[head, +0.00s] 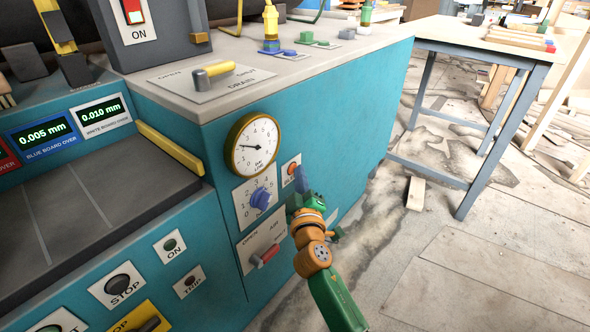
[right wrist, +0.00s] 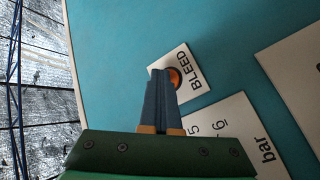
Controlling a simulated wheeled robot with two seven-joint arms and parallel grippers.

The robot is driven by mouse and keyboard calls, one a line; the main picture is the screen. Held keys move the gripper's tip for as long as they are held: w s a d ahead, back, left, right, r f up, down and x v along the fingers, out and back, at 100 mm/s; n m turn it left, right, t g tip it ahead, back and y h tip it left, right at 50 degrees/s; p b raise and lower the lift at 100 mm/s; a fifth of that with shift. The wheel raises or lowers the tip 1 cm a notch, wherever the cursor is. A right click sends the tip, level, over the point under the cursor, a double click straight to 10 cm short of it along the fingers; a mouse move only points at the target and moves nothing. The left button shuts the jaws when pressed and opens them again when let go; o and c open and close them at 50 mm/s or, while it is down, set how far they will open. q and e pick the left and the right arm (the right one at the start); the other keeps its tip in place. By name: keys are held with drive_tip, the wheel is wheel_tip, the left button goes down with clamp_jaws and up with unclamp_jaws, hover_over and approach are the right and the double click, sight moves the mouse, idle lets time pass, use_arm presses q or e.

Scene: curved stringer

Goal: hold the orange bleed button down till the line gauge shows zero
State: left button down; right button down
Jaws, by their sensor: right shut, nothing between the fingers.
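The orange bleed button (head: 291,169) sits on a small white plate on the teal panel. It also shows in the right wrist view (right wrist: 175,77), on the plate marked BLEED, partly covered by my fingertips. My right gripper (head: 301,181) is shut and empty, its blue fingers pointing at the plate. In the right wrist view the fingertips (right wrist: 158,72) overlap the button's edge; I cannot tell whether they touch it. The round line gauge (head: 253,145) with a yellow rim has its needle pointing left, clearly off zero. My left gripper is not in view.
A blue regulator knob (head: 260,198) is left of my right gripper, and a red-handled air valve (head: 264,256) is below it. A yellow drain lever (head: 214,75) lies on the top surface.

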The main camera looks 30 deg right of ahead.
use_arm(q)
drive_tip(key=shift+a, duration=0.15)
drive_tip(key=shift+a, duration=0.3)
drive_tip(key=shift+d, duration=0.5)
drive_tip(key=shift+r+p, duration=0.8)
use_arm(e)
drive_tip(key=s+d, duration=0.2)
drive_tip(key=s, duration=0.4)
drive_tip(key=shift+d, duration=0.25)
